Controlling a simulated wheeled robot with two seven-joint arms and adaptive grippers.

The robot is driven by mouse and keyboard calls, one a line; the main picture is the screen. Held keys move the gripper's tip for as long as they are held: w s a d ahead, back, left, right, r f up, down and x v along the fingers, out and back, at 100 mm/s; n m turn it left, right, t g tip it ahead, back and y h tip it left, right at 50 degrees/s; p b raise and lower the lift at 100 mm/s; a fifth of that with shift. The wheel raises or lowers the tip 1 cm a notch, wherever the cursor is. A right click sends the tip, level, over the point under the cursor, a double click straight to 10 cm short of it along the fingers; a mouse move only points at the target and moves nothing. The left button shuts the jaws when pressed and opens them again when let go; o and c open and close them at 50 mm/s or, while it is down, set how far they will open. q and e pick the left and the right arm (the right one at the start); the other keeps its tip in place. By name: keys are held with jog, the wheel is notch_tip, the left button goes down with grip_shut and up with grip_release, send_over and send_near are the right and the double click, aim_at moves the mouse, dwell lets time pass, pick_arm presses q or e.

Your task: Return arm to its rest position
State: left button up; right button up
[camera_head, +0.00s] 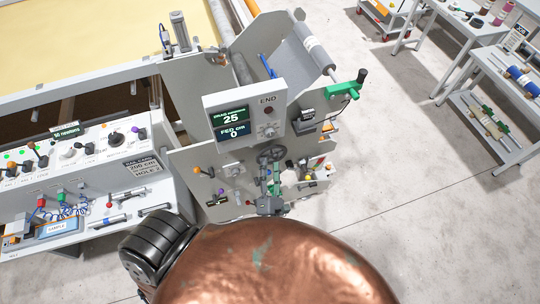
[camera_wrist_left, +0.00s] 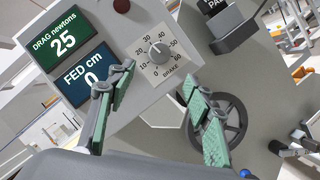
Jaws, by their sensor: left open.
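My left gripper (camera_head: 273,178) is in front of the end plate, below the display box, in the head view. In the left wrist view its green-padded fingers (camera_wrist_left: 160,100) are spread apart with nothing between them. The display box (camera_head: 245,112) reads drag 25 newtons and fed 0 cm. Its brake dial (camera_wrist_left: 159,53) shows beyond the finger gap in the wrist view. A dark handwheel (camera_wrist_left: 222,122) is behind the right-hand finger and partly hidden by it; I cannot tell if they touch. My right gripper is out of view.
A grey roll (camera_head: 308,52) and a green clamp-like part (camera_head: 345,88) stick out at the upper right of the end plate. A control bench (camera_head: 75,225) with switches stands at left. Workbenches (camera_head: 490,70) are at upper right. Open floor (camera_head: 420,150) lies to the right.

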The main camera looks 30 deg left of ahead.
pick_arm(q)
jog(key=shift+s+d+f, duration=0.1)
jog(key=shift+s+d, duration=0.15)
jog(key=shift+s, duration=0.1)
dwell(0.3)
